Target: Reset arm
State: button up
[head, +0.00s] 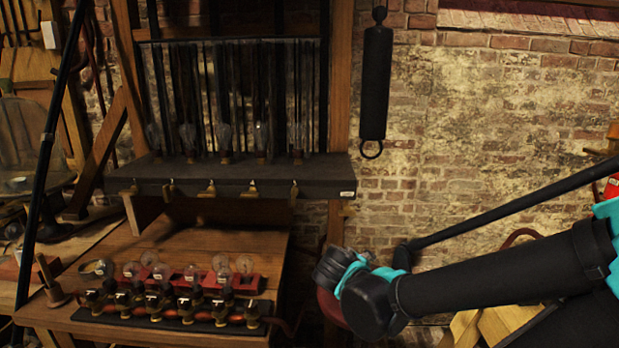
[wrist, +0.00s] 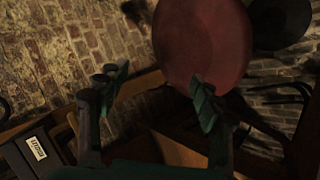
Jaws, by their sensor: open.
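My arm (head: 490,280) reaches in from the right in the head view, black with teal bands. Its end is folded near the right side of the wooden bench; the fingertips are hard to make out there. In the wrist view my gripper (wrist: 157,90) shows two dark green fingers spread wide apart, with nothing between them. A large dull red round thing (wrist: 200,40) lies beyond the fingers, partly behind the right one. A red thing (head: 330,305) also shows just below my arm's end in the head view.
A wooden bench (head: 215,245) holds several glass bulbs (head: 220,265) and a row of brass-topped terminals (head: 160,305). A dark shelf (head: 230,175) with hanging brass clips stands above. A black cylinder (head: 376,80) hangs on the brick wall. A black rod (head: 500,210) crosses above my arm.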

jog(key=s+d+f+m+g+y, duration=0.4)
jog(key=s+d+f+m+g, duration=0.1)
jog(key=s+f+m, duration=0.3)
jog(key=shift+s+d+f+m+y, duration=0.2)
jog(key=shift+s+f+m+y, duration=0.15)
jog(key=shift+f+m, duration=0.6)
jog(key=shift+w+a+f+n, duration=0.1)
jog(key=shift+w+f+n, duration=0.05)
jog(key=shift+f+n, duration=0.1)
dwell(1.1)
